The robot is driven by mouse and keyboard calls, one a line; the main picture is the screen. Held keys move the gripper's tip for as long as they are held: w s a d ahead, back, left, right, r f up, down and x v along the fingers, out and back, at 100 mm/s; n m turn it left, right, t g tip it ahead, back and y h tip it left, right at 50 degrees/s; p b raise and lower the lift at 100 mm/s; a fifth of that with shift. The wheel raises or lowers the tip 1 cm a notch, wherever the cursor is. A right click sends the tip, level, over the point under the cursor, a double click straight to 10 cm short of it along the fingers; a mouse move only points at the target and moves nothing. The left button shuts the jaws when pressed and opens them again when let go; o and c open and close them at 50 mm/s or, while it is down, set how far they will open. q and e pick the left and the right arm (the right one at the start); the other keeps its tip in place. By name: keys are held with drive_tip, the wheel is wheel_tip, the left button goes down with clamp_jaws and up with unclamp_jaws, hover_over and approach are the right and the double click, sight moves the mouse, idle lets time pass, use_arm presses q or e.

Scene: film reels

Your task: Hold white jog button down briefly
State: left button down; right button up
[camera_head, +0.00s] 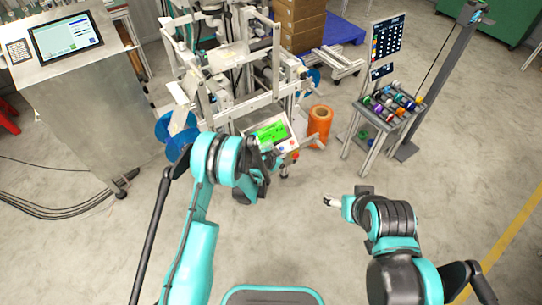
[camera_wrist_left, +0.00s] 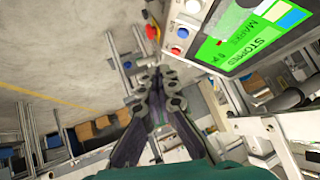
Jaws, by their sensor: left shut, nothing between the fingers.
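The control panel has a lit green screen (camera_head: 270,133) in the head view. In the left wrist view the panel's screen (camera_wrist_left: 245,35) reads STOPPED. Beside it sit a white button (camera_wrist_left: 193,6) at the top edge, a blue button (camera_wrist_left: 183,32) and a red button (camera_wrist_left: 176,51). My left gripper (camera_head: 270,160) is just in front of the panel in the head view. In the left wrist view its fingers (camera_wrist_left: 158,78) are together and empty, below the buttons and apart from them. My right gripper (camera_head: 332,201) hangs over open floor; its finger gap is too small to judge.
The machine frame (camera_head: 240,92) stands behind the panel. An orange reel (camera_head: 319,121) stands right of it, and blue reels (camera_head: 178,135) are at its left. A slanted rack of coloured spools (camera_head: 393,104) is further right. The floor in front is clear.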

use_arm(q)
drive_tip(key=shift+w+f, duration=0.1)
drive_tip(key=w+a+f+b, duration=0.1)
drive_tip(key=w+a+f, duration=0.2)
drive_tip(key=w+f, duration=0.2)
drive_tip(key=shift+a+f+b, duration=0.3)
drive_tip(key=shift+a+f, duration=0.05)
drive_tip(key=shift+f, duration=0.15)
drive_tip(key=shift+f, duration=0.1)
idle(1.3)
drive_tip(key=shift+w+a+f, duration=0.15)
drive_tip(key=shift+w+f, duration=0.05)
drive_tip(key=shift+w+a+f, duration=0.2)
drive_tip(key=shift+f, duration=0.1)
idle(0.8)
drive_tip(key=shift+r, duration=0.1)
idle(1.2)
drive_tip(key=shift+s+d+r, duration=0.4)
drive_tip(key=shift+s+r, duration=0.1)
drive_tip(key=shift+r, duration=0.05)
